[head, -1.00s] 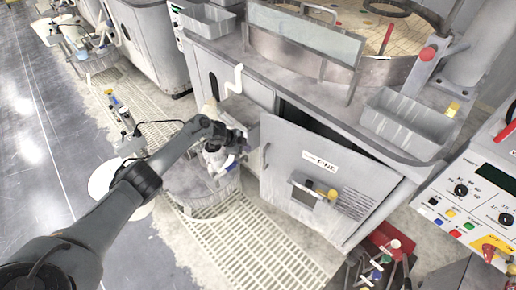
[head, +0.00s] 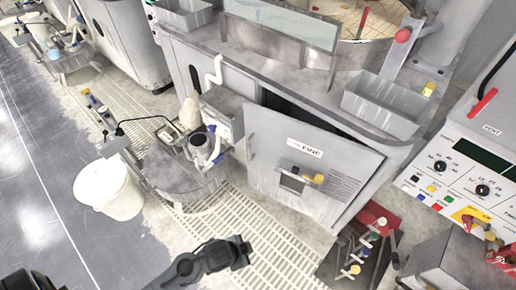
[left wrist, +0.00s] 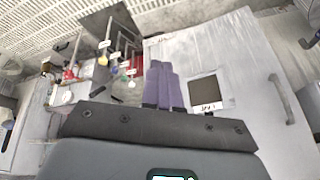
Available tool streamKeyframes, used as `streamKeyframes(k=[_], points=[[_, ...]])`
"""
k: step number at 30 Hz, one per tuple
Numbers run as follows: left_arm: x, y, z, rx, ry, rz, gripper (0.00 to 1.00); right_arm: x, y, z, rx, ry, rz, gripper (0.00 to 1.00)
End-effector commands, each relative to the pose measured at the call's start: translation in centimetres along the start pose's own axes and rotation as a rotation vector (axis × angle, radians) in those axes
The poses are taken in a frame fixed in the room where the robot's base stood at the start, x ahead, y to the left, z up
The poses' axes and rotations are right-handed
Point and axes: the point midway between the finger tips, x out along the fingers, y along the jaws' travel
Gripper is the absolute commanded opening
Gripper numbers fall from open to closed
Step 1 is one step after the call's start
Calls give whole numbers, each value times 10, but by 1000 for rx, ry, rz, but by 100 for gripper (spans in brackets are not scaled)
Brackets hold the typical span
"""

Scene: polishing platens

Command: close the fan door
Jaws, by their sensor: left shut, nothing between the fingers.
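The fan door (head: 275,150) is a grey cabinet panel with a "FINE" label, vent slots and a small window. It stands ajar, with a dark gap behind its top edge. In the left wrist view the door (left wrist: 225,60) fills the right half, with its bar handle (left wrist: 279,98) at the right. My left gripper (head: 243,251) is low in front of the door, apart from it in the head view. Its purple fingers (left wrist: 165,86) are shut and empty. My right gripper is not seen.
A red rack with several coloured-knob tools (head: 375,222) stands by the door's lower right. A control panel (head: 470,170) is at the right. A round drum (head: 185,178) and a white bucket (head: 115,190) stand to the left.

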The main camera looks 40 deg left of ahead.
Motion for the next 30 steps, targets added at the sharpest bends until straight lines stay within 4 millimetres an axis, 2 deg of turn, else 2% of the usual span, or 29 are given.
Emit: streamKeyframes(k=[1,3,9,12,17,23,26,30], points=[[-17,-1,0,-41,-9,-11,0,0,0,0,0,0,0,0],[-38,-4,0,-93,-25,-28,0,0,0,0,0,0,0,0],[-91,-16,1,-165,-53,-64,0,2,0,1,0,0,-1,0],[-96,-22,-1,-90,-40,-80,0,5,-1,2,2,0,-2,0],[-84,-32,-8,85,-2,-115,0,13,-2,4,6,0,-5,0],[-51,-50,-19,389,53,-202,0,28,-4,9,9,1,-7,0],[-23,-64,-25,614,75,-287,0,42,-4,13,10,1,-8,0],[29,-100,-33,1041,60,-488,0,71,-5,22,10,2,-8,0]])
